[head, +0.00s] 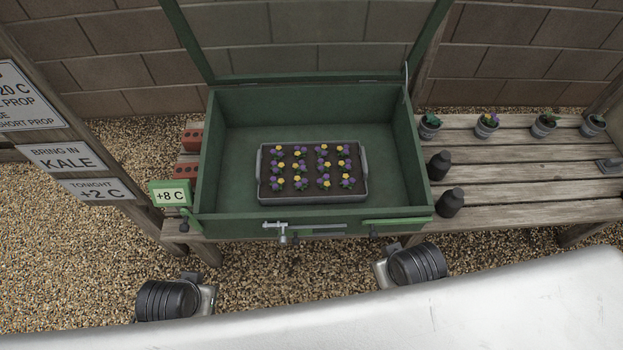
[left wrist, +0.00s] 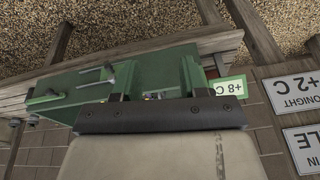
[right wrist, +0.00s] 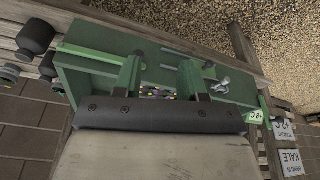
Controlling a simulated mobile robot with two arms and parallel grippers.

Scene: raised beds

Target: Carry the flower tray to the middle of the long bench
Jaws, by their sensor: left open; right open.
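The flower tray (head: 313,199), grey with rows of purple and yellow flowers, sits flat on the floor of an open green box (head: 240,228). The box stands on the left part of the long wooden bench (head: 540,172). A few flowers show past the box edge in the right wrist view. My left gripper (left wrist: 157,80) is open and empty, outside the box's front near its left end. My right gripper (right wrist: 160,80) is open and empty, outside the front farther right. Both are apart from the tray. In the head view my wrists show below the box front; the fingers are not clear there.
The box's lid (head: 300,40) is raised. Two dark jars (head: 438,165) (head: 450,203) stand on the bench just right of the box. Several potted plants (head: 487,125) line the bench's back. Bare slats lie between. A +8 C card (head: 171,196) is at the box's left corner.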

